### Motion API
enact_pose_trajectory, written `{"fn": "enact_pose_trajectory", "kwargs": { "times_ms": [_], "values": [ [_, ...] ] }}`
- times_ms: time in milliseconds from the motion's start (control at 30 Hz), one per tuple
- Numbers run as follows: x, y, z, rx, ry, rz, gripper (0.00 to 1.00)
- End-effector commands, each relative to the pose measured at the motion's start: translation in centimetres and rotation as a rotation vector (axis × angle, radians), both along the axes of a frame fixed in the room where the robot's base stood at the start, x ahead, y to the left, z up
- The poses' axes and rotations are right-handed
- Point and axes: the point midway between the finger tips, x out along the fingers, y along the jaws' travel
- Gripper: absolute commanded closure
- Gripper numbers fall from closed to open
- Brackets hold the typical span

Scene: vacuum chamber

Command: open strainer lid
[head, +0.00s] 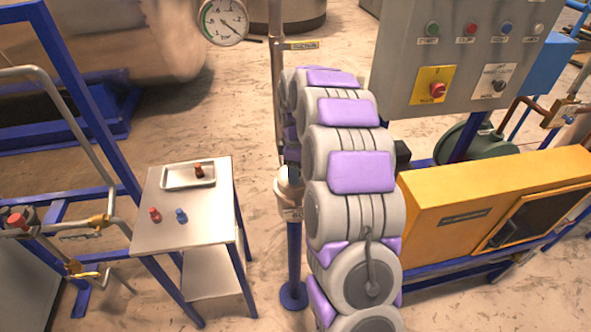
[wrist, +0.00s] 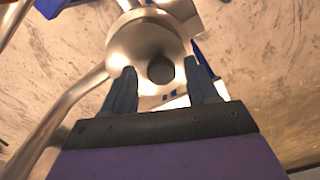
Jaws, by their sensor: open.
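The strainer (head: 287,190) is a pale metal body on the vertical pipe in the middle of the head view, partly hidden behind my arm. In the wrist view, a rounded shiny metal part (wrist: 146,38), apparently the strainer's top, lies just ahead of my gripper (wrist: 161,75). A dark round spot, a knob or an opening, shows on it between the fingertips. I cannot tell which, nor whether the lid is open. My gripper is open, one finger on each side of the spot, and holds nothing visible. Contact is unclear. My arm hides it in the head view.
A small table (head: 185,228) with a tray (head: 188,176) and red and blue small parts stands left. A pressure gauge (head: 224,20) hangs above. A grey control panel (head: 455,60) and a yellow housing (head: 490,195) stand right of my arm. Pipes run close by.

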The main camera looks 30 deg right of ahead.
Motion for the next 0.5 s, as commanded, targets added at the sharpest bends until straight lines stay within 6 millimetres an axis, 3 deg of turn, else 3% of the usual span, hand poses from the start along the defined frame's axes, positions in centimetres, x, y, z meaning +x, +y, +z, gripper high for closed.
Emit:
{"fn": "enact_pose_trajectory", "kwargs": {
  "times_ms": [200, 500],
  "values": [
    [0.0, 0.0, -0.01, 0.0, 0.0, 0.0, 0.41],
    [-0.01, 0.01, 0.0, 0.0, 0.0, 0.0, 0.7]
  ]
}}
